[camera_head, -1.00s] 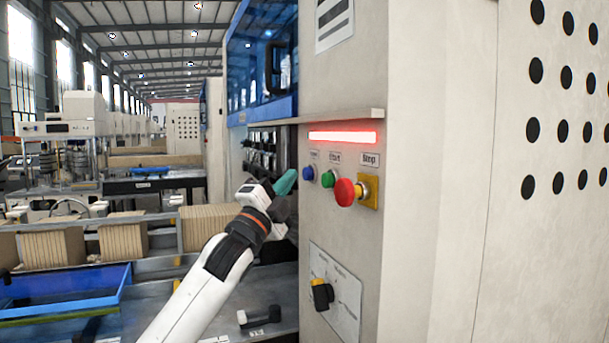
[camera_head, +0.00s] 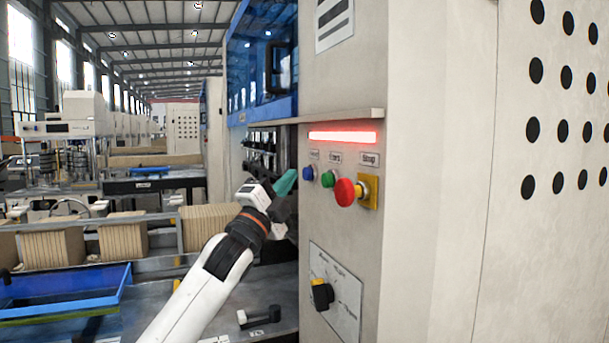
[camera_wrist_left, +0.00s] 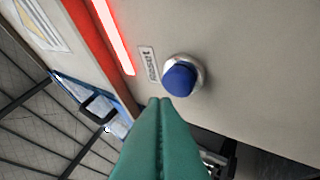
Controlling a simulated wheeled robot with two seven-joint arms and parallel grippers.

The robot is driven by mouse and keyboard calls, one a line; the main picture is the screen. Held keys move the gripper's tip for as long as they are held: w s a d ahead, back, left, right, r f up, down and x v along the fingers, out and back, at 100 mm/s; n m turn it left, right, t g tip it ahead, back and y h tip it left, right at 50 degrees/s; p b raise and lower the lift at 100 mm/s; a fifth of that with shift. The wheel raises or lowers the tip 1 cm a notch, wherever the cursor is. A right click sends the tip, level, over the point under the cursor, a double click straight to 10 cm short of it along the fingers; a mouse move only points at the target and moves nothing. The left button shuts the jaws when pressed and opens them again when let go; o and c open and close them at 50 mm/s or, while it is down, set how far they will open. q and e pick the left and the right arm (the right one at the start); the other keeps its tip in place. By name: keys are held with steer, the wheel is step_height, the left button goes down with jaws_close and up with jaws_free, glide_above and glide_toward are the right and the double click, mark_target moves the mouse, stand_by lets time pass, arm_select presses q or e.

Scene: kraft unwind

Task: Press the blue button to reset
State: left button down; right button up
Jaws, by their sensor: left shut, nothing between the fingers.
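The blue button (camera_head: 308,173) is at the left end of a row on the machine's front panel, under a lit red bar. In the left wrist view the blue button (camera_wrist_left: 180,79) has a metal collar, and a small label is beside it. My left gripper (camera_head: 292,176) has green fingers, shut and empty, just left of the blue button in the head view. In the left wrist view the fingertips (camera_wrist_left: 160,101) are close below the button and seem apart from it. My right gripper is not in view.
A green button (camera_head: 328,179) and a red stop button (camera_head: 344,192) on a yellow base are right of the blue one. A ledge (camera_head: 330,116) juts out above. A blue tray (camera_head: 65,290) is at lower left.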

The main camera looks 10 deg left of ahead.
arm_select(q)
steer(key=shift+d, duration=0.1)
stand_by(0.5)
steer(key=shift+w+d, duration=0.25)
steer(key=shift+d, duration=0.05)
steer(key=shift+w+d+p, duration=0.3)
steer(key=shift+d, duration=0.15)
stand_by(0.9)
steer(key=shift+s+a, duration=0.1)
stand_by(0.3)
steer(key=shift+s+a, duration=0.45)
steer(key=shift+a, duration=0.15)
steer(key=s+a, duration=0.2)
steer(key=a, duration=0.2)
steer(key=shift+s+a+p, duration=0.1)
steer(key=shift+s+p, duration=0.25)
steer(key=shift+s, duration=0.05)
stand_by(0.5)
